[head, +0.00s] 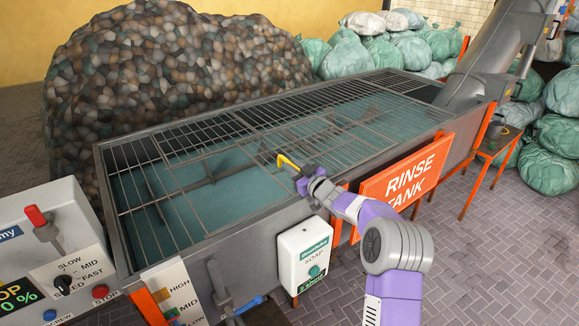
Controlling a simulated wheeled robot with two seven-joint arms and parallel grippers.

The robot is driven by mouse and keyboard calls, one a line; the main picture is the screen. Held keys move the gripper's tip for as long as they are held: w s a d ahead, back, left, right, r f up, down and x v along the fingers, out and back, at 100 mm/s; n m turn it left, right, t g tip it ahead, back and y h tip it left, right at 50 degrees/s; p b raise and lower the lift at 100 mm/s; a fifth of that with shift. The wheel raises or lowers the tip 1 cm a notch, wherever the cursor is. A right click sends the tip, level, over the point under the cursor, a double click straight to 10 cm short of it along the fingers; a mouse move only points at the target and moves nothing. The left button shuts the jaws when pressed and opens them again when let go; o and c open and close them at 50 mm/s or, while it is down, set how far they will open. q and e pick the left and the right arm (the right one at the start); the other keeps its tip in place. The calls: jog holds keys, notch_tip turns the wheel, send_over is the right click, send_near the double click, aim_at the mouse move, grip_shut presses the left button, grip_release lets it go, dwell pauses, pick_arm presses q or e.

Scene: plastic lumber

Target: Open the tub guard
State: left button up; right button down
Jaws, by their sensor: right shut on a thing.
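The tub guard (232,126) is a grey wire grille over the long metal rinse tank (222,240). It appears to lie flat on the tank, over blue-green water (160,205) and a shaft. A yellow handle (286,159) sits at the grille's near edge, around the middle of the tank's front side. My right gripper (299,174) is shut on the yellow handle, its arm reaching in from the lower right. The fingertips are small and partly hidden by the wrist. My left gripper is not in view.
A white soap box (303,259) and an orange rinse tank sign (405,182) are on the tank's front. A control panel (55,255) with a red lever stands at left. A large mound (170,65) rises behind the tank. A chute (485,60) enters at right.

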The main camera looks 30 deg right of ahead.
jog(key=shift+w+d+r+p, duration=0.15)
jog(key=shift+d+p, duration=0.15)
jog(key=shift+d, duration=0.45)
jog(key=shift+w+d+p, duration=0.1)
jog(key=shift+d+p, duration=0.15)
jog(key=shift+d, duration=0.5)
jog(key=c, duration=1.1)
grip_release()
jog(key=shift+s+d, duration=0.1)
jog(key=shift+s, duration=0.45)
jog(key=s, duration=0.2)
jog(key=s+b, duration=0.1)
jog(key=s, duration=0.1)
jog(key=s+d, duration=0.1)
jog(key=s, duration=0.1)
jog(key=shift+s+b, duration=0.2)
jog(key=shift+b, duration=0.1)
